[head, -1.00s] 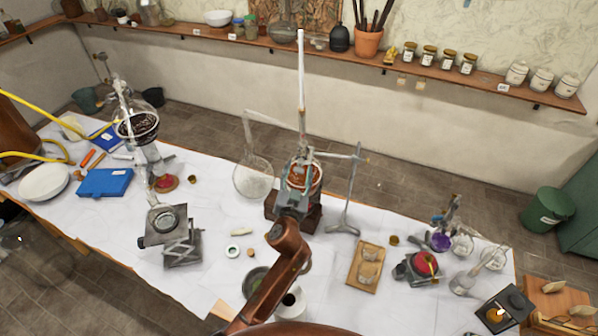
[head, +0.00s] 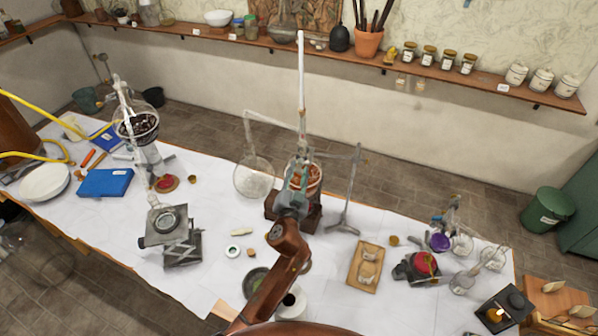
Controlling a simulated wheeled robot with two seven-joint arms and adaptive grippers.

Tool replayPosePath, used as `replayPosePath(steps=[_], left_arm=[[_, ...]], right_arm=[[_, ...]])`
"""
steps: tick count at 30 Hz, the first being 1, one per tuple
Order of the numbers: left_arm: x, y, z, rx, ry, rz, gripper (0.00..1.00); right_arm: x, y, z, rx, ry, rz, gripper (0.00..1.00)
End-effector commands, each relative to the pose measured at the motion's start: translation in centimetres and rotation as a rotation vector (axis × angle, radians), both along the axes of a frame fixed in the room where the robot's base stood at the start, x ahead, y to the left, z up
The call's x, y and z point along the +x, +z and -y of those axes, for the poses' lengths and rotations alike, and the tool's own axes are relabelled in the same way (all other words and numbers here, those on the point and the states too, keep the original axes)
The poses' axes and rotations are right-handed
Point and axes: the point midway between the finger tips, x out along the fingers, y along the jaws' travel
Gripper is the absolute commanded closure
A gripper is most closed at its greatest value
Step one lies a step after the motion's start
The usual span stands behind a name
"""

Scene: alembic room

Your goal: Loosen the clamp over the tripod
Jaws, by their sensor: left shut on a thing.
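A metal stand (head: 352,190) with a splayed foot stands right of the middle of the table. The clamp (head: 336,156) reaches left from its rod toward a round flask (head: 312,183) with reddish-brown contents and a tall glass tube above. The flask is over a dark block-like base (head: 314,219). My left gripper (head: 299,176) is in front of the flask, shut at the clamp's left end; its fingers and the arm hide the exact grip. I cannot tell a separate tripod under the flask. My right gripper is not in view.
A clear glass retort (head: 254,178) stands close to the left of my gripper. A grey lifting stand (head: 182,247) is further left. A wooden tray (head: 364,268) and a red-topped burner (head: 424,264) are to the right.

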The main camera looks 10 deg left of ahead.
Motion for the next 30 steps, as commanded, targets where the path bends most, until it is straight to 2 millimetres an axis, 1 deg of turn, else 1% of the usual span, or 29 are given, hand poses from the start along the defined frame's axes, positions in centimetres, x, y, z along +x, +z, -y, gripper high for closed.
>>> replayPosePath(steps=[3,6,15,16,24,30], left_arm=[[-0.02,0.07,0.04,0.108,-0.001,-0.005,0.99],[-0.02,0.04,0.03,0.16,-0.001,-0.008,0.99],[-0.01,-0.03,0.04,0.173,-0.001,-0.008,0.99],[-0.01,-0.02,0.04,0.172,-0.001,-0.008,0.74],[0.0,-0.02,0.01,0.171,0.0,-0.009,0.56],[0.0,0.0,0.01,0.171,0.0,-0.008,0.56]], right_arm=[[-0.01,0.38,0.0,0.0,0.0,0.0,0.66],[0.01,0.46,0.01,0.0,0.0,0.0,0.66],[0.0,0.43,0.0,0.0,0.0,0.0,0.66],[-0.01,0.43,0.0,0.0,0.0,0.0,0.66],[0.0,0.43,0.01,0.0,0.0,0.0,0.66],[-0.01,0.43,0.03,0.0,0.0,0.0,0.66]])
